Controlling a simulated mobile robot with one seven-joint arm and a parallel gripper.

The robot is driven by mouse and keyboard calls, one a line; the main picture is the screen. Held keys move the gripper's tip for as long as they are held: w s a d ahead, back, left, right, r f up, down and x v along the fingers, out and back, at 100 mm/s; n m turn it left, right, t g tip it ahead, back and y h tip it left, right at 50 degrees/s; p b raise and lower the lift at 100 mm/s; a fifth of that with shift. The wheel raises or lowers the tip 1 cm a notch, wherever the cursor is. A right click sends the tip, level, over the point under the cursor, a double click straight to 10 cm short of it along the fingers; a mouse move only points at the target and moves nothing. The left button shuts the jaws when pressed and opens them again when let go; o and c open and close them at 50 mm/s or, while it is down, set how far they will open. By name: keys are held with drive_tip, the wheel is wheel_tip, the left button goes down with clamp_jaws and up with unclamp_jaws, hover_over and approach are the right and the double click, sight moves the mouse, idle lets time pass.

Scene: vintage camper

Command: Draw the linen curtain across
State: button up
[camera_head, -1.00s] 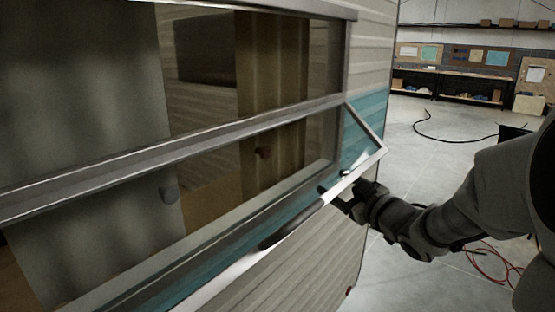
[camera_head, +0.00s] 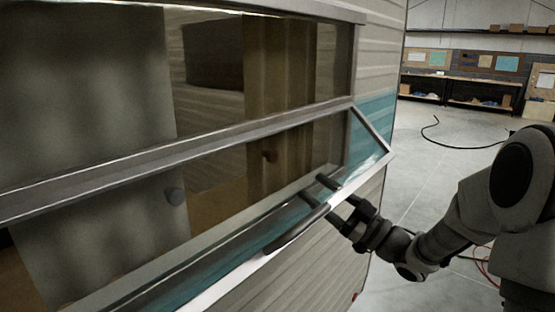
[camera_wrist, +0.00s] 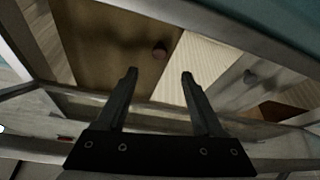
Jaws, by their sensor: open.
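A pale grey-beige curtain with soft folds, apparently the linen one (camera_head: 85,90), hangs behind the left part of the camper window. A small grey knob (camera_head: 174,196) is at its right edge. A brown curtain (camera_head: 285,70) with a reddish-brown knob (camera_head: 268,155) hangs further right. My gripper (camera_head: 312,186) is open and empty at the lower right of the window, by the lower rail, apart from both knobs. In the wrist view my fingers (camera_wrist: 159,73) point towards the brown curtain's knob (camera_wrist: 159,49); the grey knob (camera_wrist: 250,76) is to the right.
The lower window sash (camera_head: 385,150) is tilted outward, and its rail runs close to my fingers. A dark bar (camera_head: 297,228) lies along that rail. Ribbed camper wall is below. Open concrete floor (camera_head: 420,150) with a black cable is at right.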

drive_tip(key=p+x, duration=0.1)
drive_tip(key=x, duration=1)
drive_tip(key=shift+w+a+r, duration=0.15)
drive_tip(key=shift+w+a, duration=0.05)
drive_tip(key=shift+a, duration=0.05)
drive_tip(key=shift+c, duration=0.3)
clamp_jaws()
idle(0.6)
